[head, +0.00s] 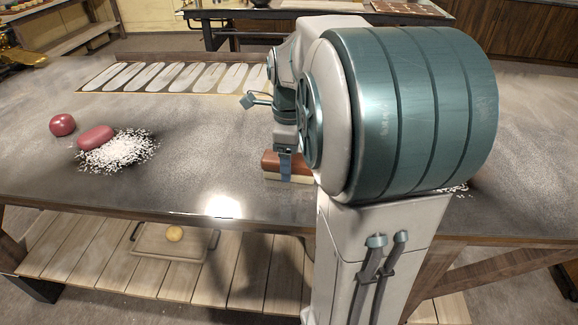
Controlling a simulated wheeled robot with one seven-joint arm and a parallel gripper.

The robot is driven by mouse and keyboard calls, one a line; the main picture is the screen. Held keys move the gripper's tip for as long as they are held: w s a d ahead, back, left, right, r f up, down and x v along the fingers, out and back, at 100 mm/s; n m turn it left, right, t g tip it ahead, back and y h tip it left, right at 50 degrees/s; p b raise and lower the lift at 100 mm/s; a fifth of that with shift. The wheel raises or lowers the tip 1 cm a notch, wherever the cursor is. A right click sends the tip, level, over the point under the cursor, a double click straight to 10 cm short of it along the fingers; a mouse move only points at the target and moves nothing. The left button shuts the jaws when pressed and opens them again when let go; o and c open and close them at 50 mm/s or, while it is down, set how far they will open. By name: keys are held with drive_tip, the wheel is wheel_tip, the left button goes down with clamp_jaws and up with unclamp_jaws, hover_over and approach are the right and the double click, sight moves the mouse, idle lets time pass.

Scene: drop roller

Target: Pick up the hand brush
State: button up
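The hand brush (272,163) lies near the front edge of the dark worktable, with a red-brown wooden back and pale bristles below. Its right part is hidden behind my arm. My gripper (286,168) points down at the brush, and a blue-grey finger overlaps its front side in the head view. Only one finger shows clearly, so I cannot tell whether the gripper is open or shut on the brush. The brush appears to rest on the table.
On the left of the worktable (190,135) are a red round object (62,124), a reddish oblong object (96,137) and a pile of white bits (120,152). A row of pale oval shapes (165,77) lies at the back. The table's middle left is clear.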

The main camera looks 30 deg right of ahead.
wheel_tip(320, 180, down, 2)
drive_tip(key=shift+f, duration=0.1)
drive_tip(key=c, duration=1.1)
